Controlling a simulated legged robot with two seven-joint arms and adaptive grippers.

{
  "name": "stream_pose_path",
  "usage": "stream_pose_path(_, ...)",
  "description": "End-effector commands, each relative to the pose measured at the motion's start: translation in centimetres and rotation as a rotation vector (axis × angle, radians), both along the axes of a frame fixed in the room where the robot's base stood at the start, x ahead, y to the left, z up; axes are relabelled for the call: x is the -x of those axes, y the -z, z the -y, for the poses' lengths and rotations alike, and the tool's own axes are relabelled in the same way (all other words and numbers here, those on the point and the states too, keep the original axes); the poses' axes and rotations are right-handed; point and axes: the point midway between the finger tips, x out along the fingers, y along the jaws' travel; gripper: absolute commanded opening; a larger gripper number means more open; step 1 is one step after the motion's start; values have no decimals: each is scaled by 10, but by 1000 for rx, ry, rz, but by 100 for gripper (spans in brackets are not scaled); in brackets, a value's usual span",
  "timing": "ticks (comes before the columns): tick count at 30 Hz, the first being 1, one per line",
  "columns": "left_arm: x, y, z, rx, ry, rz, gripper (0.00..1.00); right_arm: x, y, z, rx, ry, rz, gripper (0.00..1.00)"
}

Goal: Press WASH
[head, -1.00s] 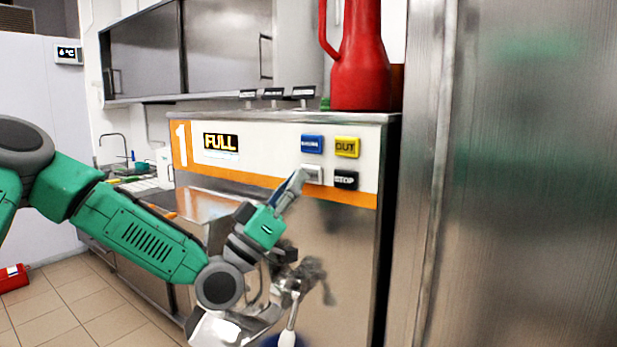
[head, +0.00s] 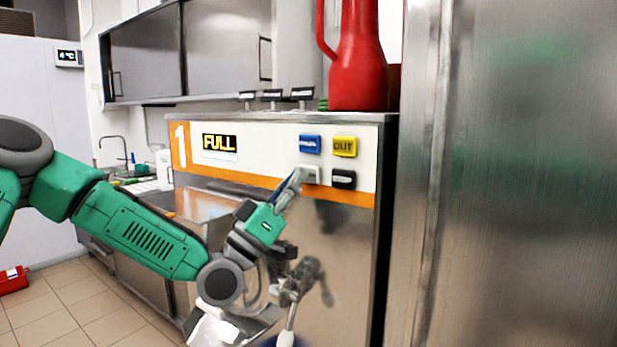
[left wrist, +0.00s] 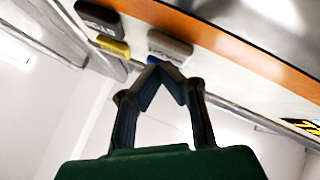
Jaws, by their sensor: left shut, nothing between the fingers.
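The batch freezer (head: 270,150) has a white panel marked 1, with a FULL display (head: 219,142). Its buttons are blue (head: 310,144), yellow OUT (head: 345,147), black (head: 344,180) and pale grey (head: 313,175). The grey button's label is not readable; it sits below the blue one. My left gripper (head: 301,173) is shut and empty, its tips at the grey button's left edge, partly covering it. In the left wrist view the shut tips (left wrist: 160,64) are right by the grey button (left wrist: 170,46). I cannot tell whether they touch. My right gripper is not in view.
A red jug (head: 358,65) stands on top of the freezer. A tall steel cabinet (head: 510,180) closes off the right side. A metal outlet assembly (head: 300,280) projects from the freezer front below my gripper. A sink counter (head: 140,185) lies behind at left.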

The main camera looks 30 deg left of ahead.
Motion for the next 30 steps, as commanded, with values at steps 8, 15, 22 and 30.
stream_pose_path(8, -3, 1, -2, 1, -1, 0, 0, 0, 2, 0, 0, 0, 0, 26)
stream_pose_path(15, -6, 1, -2, 2, 0, 0, 0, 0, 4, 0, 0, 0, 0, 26)
stream_pose_path(22, -9, 1, -1, 1, 0, 1, 0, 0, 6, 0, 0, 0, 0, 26)
stream_pose_path(30, -11, 0, 0, 0, 0, 0, 0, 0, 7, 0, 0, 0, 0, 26)
